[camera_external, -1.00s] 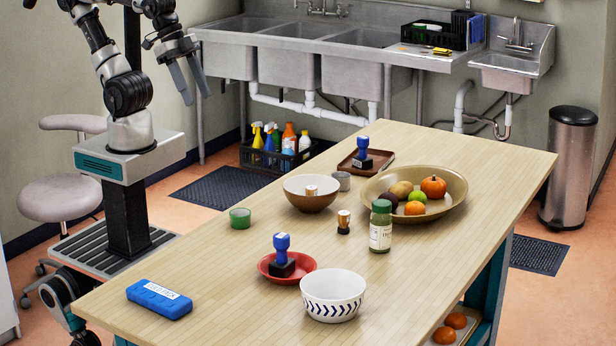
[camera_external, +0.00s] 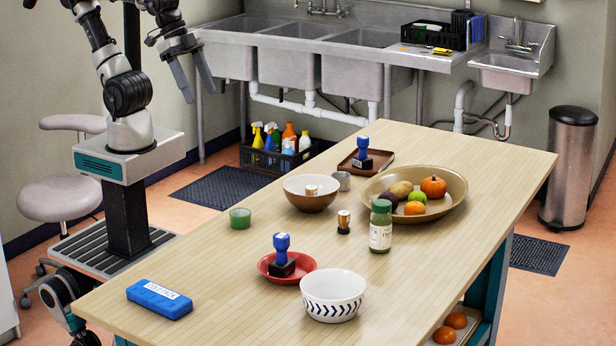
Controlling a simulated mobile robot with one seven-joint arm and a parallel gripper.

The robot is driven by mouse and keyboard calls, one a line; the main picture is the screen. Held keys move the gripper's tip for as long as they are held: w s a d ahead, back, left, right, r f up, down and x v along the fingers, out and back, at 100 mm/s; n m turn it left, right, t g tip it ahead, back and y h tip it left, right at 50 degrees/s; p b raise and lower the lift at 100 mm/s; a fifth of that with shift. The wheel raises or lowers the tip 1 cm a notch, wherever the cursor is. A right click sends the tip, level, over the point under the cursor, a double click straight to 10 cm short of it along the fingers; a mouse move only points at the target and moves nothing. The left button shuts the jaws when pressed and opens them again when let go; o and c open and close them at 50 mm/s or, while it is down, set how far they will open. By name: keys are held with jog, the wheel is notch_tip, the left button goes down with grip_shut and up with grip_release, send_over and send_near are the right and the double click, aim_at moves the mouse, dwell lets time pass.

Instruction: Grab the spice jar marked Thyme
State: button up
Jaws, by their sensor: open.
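The spice jar (camera_external: 380,226) stands upright on the wooden table, right of the middle. It is glass with a green lid, green contents and a white label; the lettering is too small to read for certain. It stands just in front of the wide fruit bowl (camera_external: 449,207). My gripper (camera_external: 198,90) is open and empty, fingers pointing down, up at the left beyond the table's far left edge. It is well apart from the jar.
A green tape roll (camera_external: 240,218) and blue case (camera_external: 159,299) lie left. The right front tabletop is clear.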

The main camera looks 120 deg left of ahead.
jog(key=w+r, duration=0.3)
jog(key=w, duration=0.4)
jog(key=n+g+y, duration=0.1)
jog(key=n, duration=0.1)
send_over(379, 203)
jog(key=s+d, duration=0.1)
jog(key=s, duration=0.5)
notch_tip(379, 203, down, 10)
jog(key=x, duration=1.2)
jog(key=shift+s+d+p, duration=0.1)
jog(key=shift+d+p, duration=0.1)
jog(key=shift+p, duration=0.2)
jog(key=shift+p+x, duration=0.5)
jog(key=shift+x, duration=2.55)
jog(key=shift+a, duration=0.15)
jog(key=shift+c, duration=0.3)
jog(key=shift+r, duration=0.1)
jog(key=c, duration=1.2)
